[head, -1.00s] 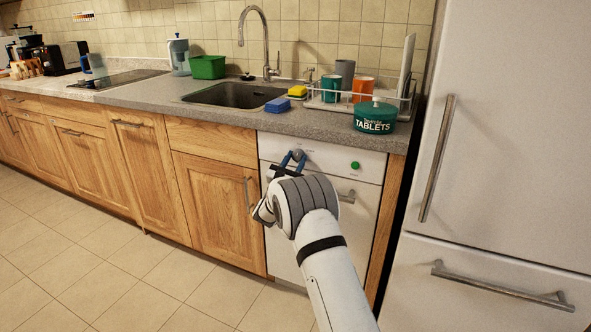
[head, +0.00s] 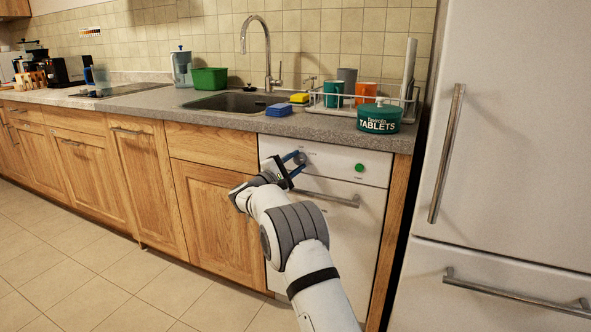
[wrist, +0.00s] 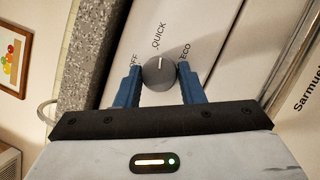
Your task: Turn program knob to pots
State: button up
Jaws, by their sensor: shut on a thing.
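The white dishwasher front (head: 322,222) has a grey round program knob (head: 300,158) on its top panel. In the wrist view the knob (wrist: 158,74) sits between the blue fingers of my gripper (wrist: 160,80), which is shut on it. Printed words OFF, QUICK and ECO show around the knob. A small pale mark on the knob's rim faces QUICK. No POTS label is readable in either view. In the head view my gripper (head: 294,163) reaches the panel from the lower left, and its fingers partly cover the knob.
A green button (head: 360,167) is right of the knob, above the dishwasher handle (head: 325,198). A fridge (head: 510,140) stands at right.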

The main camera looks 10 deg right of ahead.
jog(key=m+g+b, duration=0.1)
jog(key=m, duration=0.2)
jog(key=m+g+y, duration=0.1)
jog(key=m, duration=0.2)
jog(key=shift+r+b, duration=0.1)
jog(key=shift+b, duration=0.3)
jog(key=m+y+b, duration=0.1)
jog(key=m, duration=0.1)
jog(key=m+g+b, duration=0.1)
jog(key=m, duration=0.1)
jog(key=shift+r+m+y, duration=0.15)
jog(key=shift+m+y, duration=0.25)
jog(key=m+y+b, duration=0.2)
jog(key=m+b, duration=0.1)
jog(key=m, duration=0.1)
jog(key=shift+d, duration=0.1)
jog(key=shift+s+r+m+t+y+b, duration=0.15)
jog(key=shift+m+t+y+b, duration=0.25)
jog(key=shift+m+y, duration=1)
jog(key=shift+m, duration=0.3)
jog(key=o, duration=1)
jog(key=shift+r, duration=0.1)
jog(key=p+v, duration=0.1)
jog(key=v, duration=0.6)
jog(key=shift+s+a, duration=0.2)
jog(key=shift+a, duration=0.05)
